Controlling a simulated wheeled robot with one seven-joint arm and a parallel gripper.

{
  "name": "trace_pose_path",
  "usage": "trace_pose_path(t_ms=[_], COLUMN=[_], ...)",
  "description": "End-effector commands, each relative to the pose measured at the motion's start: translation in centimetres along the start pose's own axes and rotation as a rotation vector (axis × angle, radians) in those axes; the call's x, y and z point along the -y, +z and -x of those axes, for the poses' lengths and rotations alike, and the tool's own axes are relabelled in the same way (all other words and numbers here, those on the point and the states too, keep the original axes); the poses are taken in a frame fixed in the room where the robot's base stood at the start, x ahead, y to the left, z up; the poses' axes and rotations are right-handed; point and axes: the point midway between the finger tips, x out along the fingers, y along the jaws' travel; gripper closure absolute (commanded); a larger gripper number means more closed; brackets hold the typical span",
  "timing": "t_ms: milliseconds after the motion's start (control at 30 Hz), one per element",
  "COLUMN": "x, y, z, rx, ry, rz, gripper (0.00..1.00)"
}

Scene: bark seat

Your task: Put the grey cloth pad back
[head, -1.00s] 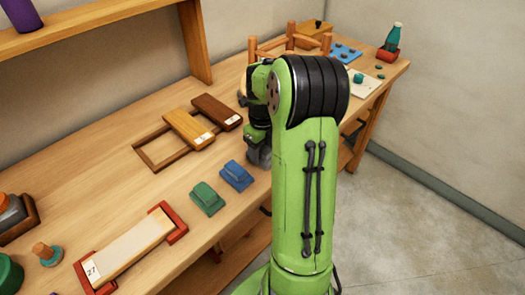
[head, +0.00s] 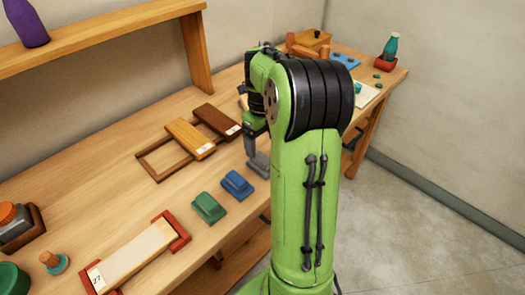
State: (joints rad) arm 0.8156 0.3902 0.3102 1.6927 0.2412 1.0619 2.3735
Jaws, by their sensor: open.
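A grey pad (head: 261,167) lies on the workbench near its front edge, at the end of a row with a blue pad (head: 237,185) and a green pad (head: 208,208). My arm hides part of its right side. My gripper (head: 252,150) points down at the grey pad's far left side, very close to it. It is open; only part of its fingers shows, and I cannot tell whether they touch the pad.
A wooden frame (head: 148,163) lies behind the row, with an orange-brown board (head: 190,138) and a dark brown board (head: 217,121) at its right. A pale board in red end-holders (head: 128,262) lies front left. A shelf (head: 100,33) overhangs the back.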

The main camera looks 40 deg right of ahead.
Motion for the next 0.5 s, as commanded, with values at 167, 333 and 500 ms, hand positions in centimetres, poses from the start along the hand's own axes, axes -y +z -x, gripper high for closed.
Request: trace_pose_path(t_ms=[167,333,500], x=[0.0,-1.7,-9.6], y=[0.0,-0.1,-2.3], z=[3.5,5.2,9.3], rx=[0.001,0.01,0.037], ry=[-0.001,-0.028,-0.172], rz=[0.0,0.148,0.944], gripper=[0.17,0.17,0.17])
